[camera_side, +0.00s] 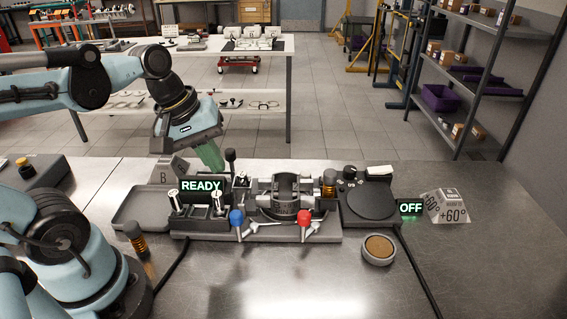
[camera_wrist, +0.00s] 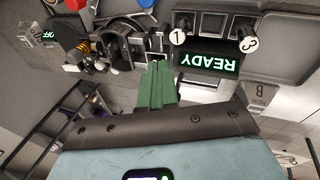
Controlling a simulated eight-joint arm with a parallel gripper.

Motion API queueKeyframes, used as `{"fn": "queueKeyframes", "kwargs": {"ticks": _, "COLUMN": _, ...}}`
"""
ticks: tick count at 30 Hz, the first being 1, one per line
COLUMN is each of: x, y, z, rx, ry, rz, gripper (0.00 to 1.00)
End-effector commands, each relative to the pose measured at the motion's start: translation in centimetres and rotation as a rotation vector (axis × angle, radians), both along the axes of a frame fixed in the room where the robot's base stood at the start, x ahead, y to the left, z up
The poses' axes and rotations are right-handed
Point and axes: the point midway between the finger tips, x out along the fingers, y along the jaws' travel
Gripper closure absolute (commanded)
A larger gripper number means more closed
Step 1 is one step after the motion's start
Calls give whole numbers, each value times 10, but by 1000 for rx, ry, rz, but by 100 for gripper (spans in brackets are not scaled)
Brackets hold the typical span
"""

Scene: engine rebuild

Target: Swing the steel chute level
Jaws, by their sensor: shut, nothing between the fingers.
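My gripper (camera_side: 212,165) has green fingers that are shut and empty, pointing down behind the READY display (camera_side: 201,186). In the wrist view the shut fingers (camera_wrist: 158,72) reach toward the gap between the display (camera_wrist: 210,62) and the dark ring-shaped holder (camera_wrist: 125,30). I cannot pick out the steel chute for certain; narrow grey metal parts (camera_wrist: 155,43) just beyond the fingertips may belong to it, and their tilt is unclear. The ring holder (camera_side: 287,190) stands on the fixture to the right of the display. Contact between fingers and fixture cannot be told.
A black upright lever (camera_side: 230,157) stands close right of my fingers. Blue (camera_side: 236,217) and red (camera_side: 304,217) knobs line the fixture's front. A grey tray (camera_side: 140,212) lies left, and an OFF display (camera_side: 410,208) and round plate (camera_side: 370,201) right. The front bench is mostly clear.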

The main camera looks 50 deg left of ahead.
Motion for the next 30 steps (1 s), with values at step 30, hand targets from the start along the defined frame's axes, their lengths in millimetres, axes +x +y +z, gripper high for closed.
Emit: {"fn": "queueKeyframes", "kwargs": {"ticks": 30, "x": -23, "y": -21, "z": -19, "rx": -391, "ry": 422, "rz": 805, "gripper": 100}}
